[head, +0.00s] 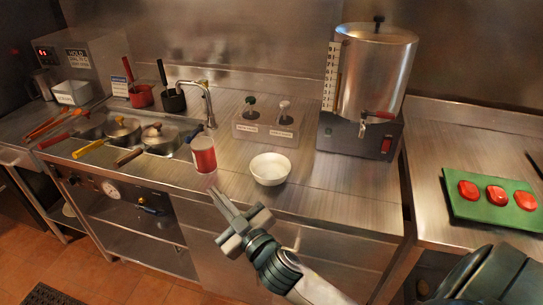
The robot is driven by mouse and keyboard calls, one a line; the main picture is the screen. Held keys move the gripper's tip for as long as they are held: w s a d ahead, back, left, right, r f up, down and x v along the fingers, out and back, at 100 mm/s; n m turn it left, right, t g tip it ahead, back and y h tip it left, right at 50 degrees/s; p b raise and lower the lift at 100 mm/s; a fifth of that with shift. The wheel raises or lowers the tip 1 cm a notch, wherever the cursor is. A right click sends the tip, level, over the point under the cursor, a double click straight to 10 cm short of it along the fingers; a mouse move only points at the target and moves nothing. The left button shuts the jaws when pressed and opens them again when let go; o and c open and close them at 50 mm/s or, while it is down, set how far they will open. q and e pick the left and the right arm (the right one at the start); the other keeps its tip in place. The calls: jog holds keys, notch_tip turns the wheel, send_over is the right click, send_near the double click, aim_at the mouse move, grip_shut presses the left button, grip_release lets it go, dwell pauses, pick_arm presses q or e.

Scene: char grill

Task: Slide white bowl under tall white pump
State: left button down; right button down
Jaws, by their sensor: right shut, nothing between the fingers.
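The white bowl (270,170) stands upright and looks empty on the steel counter, near its front edge. Behind it is a steel pump station with two pump heads, a white one (284,106) on the right and a dark green one (250,101) on the left. The bowl is in front of the station and apart from it. My right gripper (214,192) is shut and empty, at the counter's front edge, left of and nearer than the bowl, not touching it. My left gripper is out of view.
A red-and-white can (203,153) stands left of the bowl, close beyond my right gripper. A large steel urn (376,75) stands at the right. Pans (155,138) sit in wells at the left. Counter right of the bowl is clear. A green board (491,198) holds red patties.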

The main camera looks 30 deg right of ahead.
jog(key=w+a+r+n+t+y, duration=0.1)
jog(key=a+r+n+t+y, duration=0.1)
jog(key=a+r+n+y, duration=0.55)
jog(key=s+a+r+n+g+y, duration=0.3)
jog(key=a+r+n+g+y, duration=0.3)
jog(key=a+n+g+y, duration=0.6)
notch_tip(320, 180, down, 6)
jog(key=d+n+g+h, duration=0.2)
jog(key=n+g+h, duration=0.3)
jog(key=n+g, duration=0.15)
jog(key=w+d+f+h, duration=0.5)
jog(key=d+f+h, duration=0.3)
jog(key=d, duration=0.3)
jog(key=w+d+r+m+h, duration=0.2)
jog(key=d+h, duration=0.3)
jog(key=d, duration=0.7)
jog(key=w+d+r+m+h, duration=0.1)
jog(key=d+h, duration=0.4)
jog(key=d, duration=0.8)
jog(key=shift+w+d+r+m, duration=0.15)
jog(key=shift+w+r+m, duration=0.25)
jog(key=shift+r+m, duration=0.3)
